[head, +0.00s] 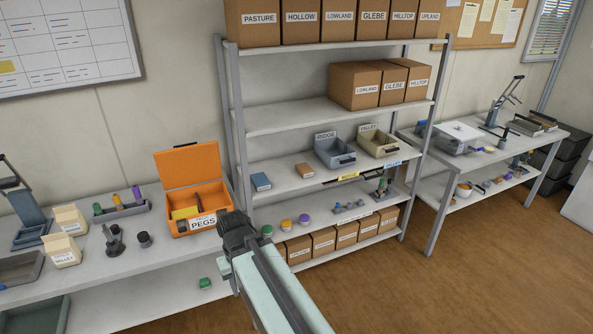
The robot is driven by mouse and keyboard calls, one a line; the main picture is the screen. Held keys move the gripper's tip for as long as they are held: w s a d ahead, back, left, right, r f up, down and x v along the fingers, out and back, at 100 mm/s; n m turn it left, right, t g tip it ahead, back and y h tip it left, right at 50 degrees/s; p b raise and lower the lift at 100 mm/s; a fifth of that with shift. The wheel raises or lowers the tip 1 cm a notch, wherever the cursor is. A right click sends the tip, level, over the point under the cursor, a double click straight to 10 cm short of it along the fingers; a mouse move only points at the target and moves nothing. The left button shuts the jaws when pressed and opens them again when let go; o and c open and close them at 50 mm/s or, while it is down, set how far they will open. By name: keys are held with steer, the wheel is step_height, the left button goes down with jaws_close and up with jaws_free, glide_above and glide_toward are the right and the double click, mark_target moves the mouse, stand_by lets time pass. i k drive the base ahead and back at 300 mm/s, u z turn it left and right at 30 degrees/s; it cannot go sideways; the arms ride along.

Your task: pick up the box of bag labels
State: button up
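I cannot read any label that marks the box of bag labels. Two small boxes lie on the middle shelf of the rack: a blue one (261,181) at the left and a brown one (304,170) to its right. I cannot tell whether either holds bag labels. My arm reaches up from the bottom of the head view. Its dark end, my gripper (237,230), is in front of the rack's left post, right of the orange PEGS box (205,209). It appears apart from both small boxes in the picture. Its fingers are too unclear to tell open from shut.
The rack (290,115) also bears grey RIDGE (334,152) and beige VALLEY bins (378,142), with cartons above and below. Colored round lids (285,223) sit on a lower shelf. A left bench (150,250) and right bench (490,150) hold tools. Open floor (450,265) lies right.

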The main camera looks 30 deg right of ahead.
mark_target(304, 169)
steer(key=i, duration=0.95)
steer(key=z, duration=0.05)
